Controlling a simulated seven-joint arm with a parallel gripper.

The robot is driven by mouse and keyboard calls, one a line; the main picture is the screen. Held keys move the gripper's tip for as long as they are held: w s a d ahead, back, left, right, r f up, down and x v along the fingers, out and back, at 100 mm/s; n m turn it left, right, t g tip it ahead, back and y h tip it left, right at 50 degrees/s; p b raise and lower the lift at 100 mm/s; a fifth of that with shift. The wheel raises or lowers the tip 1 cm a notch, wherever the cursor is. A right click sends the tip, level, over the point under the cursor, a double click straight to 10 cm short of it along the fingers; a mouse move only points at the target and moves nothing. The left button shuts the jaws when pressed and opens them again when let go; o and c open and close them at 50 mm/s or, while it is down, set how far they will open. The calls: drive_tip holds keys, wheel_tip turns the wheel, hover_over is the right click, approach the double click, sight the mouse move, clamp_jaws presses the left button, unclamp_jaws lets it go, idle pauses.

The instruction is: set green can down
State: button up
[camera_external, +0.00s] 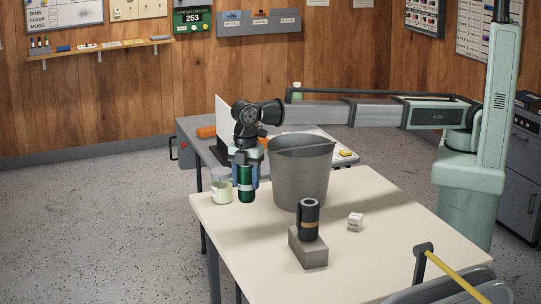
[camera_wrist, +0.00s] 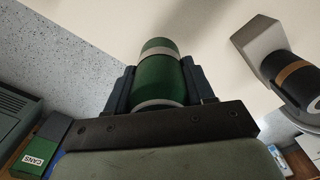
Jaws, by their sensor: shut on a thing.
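The green can (camera_external: 246,184) is upright between the fingers of my gripper (camera_external: 245,172), near the far left corner of the cream table (camera_external: 250,230). In the wrist view the green can (camera_wrist: 163,80), with pale bands, fills the space between the two dark fingers of my gripper (camera_wrist: 160,88). The fingers are shut on its sides. I cannot tell whether its base touches the tabletop or hangs slightly above it.
A glass jar (camera_external: 221,188) stands close left of the can, and a grey bucket (camera_external: 300,175) to its right. A black cylinder (camera_external: 309,220) stands on a grey block (camera_external: 308,250), beside a small white cube (camera_external: 355,221). The front left tabletop is clear.

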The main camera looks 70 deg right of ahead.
drive_tip(key=s+a, duration=2.3)
drive_tip(key=a, duration=0.2)
drive_tip(key=shift+s+f, duration=0.2)
drive_tip(key=shift+f, duration=4.75)
drive_tip(key=shift+f, duration=0.15)
drive_tip(key=o, duration=1)
wheel_tip(320, 180, up, 12)
drive_tip(key=shift+r, duration=0.15)
